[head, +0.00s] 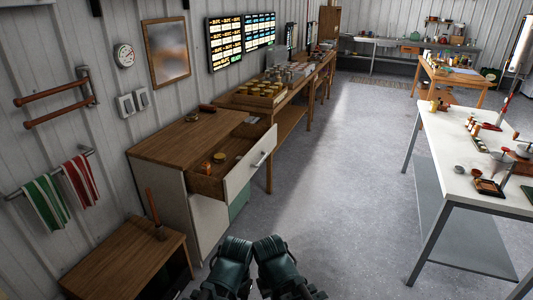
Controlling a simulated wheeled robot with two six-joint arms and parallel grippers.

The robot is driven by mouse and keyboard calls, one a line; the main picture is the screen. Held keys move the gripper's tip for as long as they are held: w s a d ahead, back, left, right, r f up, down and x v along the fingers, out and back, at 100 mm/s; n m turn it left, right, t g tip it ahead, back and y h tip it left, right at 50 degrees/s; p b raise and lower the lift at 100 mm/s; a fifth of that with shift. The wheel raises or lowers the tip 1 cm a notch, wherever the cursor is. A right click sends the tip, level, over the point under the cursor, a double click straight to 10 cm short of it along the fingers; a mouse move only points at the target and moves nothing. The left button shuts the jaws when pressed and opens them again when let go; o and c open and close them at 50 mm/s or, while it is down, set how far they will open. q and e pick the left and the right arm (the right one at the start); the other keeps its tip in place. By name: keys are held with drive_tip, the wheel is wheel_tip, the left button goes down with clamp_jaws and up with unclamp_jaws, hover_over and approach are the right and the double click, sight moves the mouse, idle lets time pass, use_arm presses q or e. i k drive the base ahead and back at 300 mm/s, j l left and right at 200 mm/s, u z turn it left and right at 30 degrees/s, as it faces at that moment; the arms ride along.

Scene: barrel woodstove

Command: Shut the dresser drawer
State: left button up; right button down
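The dresser (170,147) stands against the left wall, with a wooden top and a pale front. Its top drawer is pulled out towards the right, with a white front panel (250,165) and a bar handle (263,158). The wooden inside is exposed and holds a few small items, among them an orange-capped jar (205,168) and a round wooden piece (220,157). Two dark green parts of my arms show at the bottom centre, apart from the dresser and nearer to me than the drawer. No gripper fingers can be made out.
A low wooden cabinet (125,262) stands left of the dresser, nearer to me. A long wooden bench (290,90) with jars continues beyond it. A white-topped table (450,165) stands on the right. The grey floor (340,180) between is clear.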

sight(254, 142)
drive_tip(key=i+u, duration=0.1)
drive_tip(key=i, duration=0.55)
drive_tip(key=i+l+u, duration=0.1)
drive_tip(key=i, duration=0.55)
drive_tip(key=i+l, duration=0.25)
drive_tip(key=i, duration=0.45)
drive_tip(key=u, duration=0.05)
